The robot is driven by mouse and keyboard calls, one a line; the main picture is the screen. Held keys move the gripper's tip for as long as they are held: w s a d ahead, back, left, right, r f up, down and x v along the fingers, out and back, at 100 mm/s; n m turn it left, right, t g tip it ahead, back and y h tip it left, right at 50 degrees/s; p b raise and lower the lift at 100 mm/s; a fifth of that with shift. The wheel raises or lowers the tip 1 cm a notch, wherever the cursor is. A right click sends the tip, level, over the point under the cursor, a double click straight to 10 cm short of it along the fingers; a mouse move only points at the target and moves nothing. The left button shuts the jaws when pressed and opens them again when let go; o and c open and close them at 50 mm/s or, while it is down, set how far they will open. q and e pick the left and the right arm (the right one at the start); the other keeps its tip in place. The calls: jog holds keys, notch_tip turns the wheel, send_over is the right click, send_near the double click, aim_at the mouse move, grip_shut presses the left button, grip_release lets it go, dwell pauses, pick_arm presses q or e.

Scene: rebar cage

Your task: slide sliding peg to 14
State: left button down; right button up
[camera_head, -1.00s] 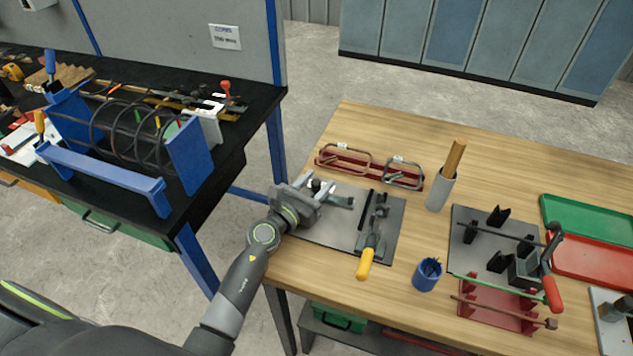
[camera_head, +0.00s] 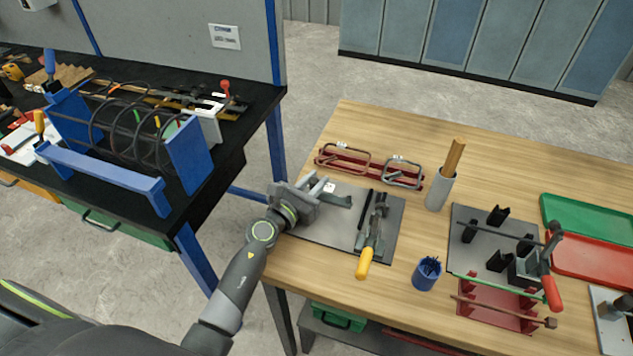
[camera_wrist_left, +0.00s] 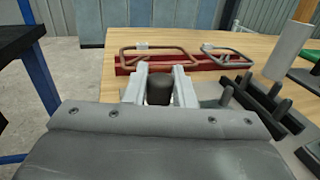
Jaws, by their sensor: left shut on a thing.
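My left gripper (camera_head: 322,187) is over the left end of a grey plate (camera_head: 325,232) on the wooden table. In the left wrist view its two pale fingers are on either side of a dark, round-topped peg (camera_wrist_left: 158,90), and the gripper is shut on it. The peg's lower part is hidden by the gripper body. A grey bar (camera_head: 340,201) runs right from beside the fingers on the plate. No readable number or scale shows. My right gripper is not in view.
A yellow-handled lever tool (camera_head: 366,258) is on the plate's right side. Behind the plate is a red rack (camera_head: 345,160) with wire frames. A grey cup (camera_head: 438,190) and a blue cup (camera_head: 427,275) stand to the right. Bare tabletop lies between them.

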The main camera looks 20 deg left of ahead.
pick_arm(q)
jog(key=shift+a, duration=0.9)
jog(key=c, duration=1.2)
grip_release()
jog(key=shift+c, duration=0.2)
jog(key=b+v, duration=0.2)
jog(key=v, duration=1.4)
jog(key=shift+f, duration=0.15)
jog(key=shift+s+a+b, duration=0.2)
jog(key=shift+s+b, duration=0.2)
jog(key=shift+s, duration=0.3)
